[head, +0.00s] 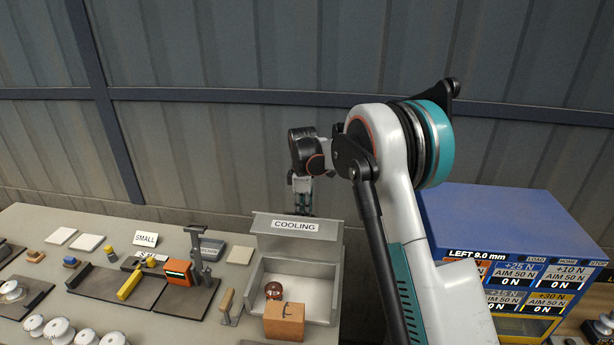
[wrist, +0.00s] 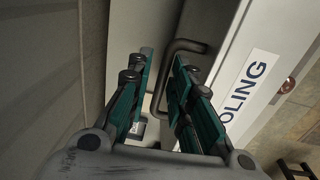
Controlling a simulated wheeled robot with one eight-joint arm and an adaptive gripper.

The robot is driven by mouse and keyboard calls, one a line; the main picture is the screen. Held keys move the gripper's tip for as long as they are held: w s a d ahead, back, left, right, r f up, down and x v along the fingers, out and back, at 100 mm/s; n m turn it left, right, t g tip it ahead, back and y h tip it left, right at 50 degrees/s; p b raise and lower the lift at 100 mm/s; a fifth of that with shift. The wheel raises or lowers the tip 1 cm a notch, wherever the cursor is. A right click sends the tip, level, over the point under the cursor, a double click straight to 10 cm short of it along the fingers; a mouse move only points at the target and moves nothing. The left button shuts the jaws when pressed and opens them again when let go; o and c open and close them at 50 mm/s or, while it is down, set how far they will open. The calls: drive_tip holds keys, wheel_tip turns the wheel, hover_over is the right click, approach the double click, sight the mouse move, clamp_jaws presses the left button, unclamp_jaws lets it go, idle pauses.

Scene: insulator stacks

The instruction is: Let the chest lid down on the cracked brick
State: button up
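The grey cooling chest (head: 325,312) stands open on the bench in the head view. Its lid (head: 270,242) is raised at the back, with the COOLING label facing forward. The lid (wrist: 262,45) also shows in the wrist view, with a dark bar handle (wrist: 186,46). The orange-brown cracked brick (head: 284,322) is at the chest's front edge; I cannot tell how it is supported. My gripper (wrist: 162,60) is open, its fingers on either side of the handle's long bar, with gaps showing. In the head view my gripper (head: 302,205) is behind the lid, partly hidden.
A brown ribbed piece (head: 273,289) lies in the chest. A wooden-handled tool (head: 226,302) and an orange device (head: 178,271) stand left of it. A blue cabinet with displays (head: 515,235) is at right. A ribbed wall rises close behind the bench.

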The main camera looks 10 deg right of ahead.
drive_tip(key=shift+w+d+f+g+y+p, duration=0.6)
drive_tip(key=shift+w+d+g+p, duration=0.55)
drive_tip(key=shift+w, duration=1)
wheel_tip(320, 180, up, 8)
drive_tip(key=w, duration=0.1)
drive_tip(key=shift+w+r, duration=0.15)
drive_tip(key=shift+w, duration=0.05)
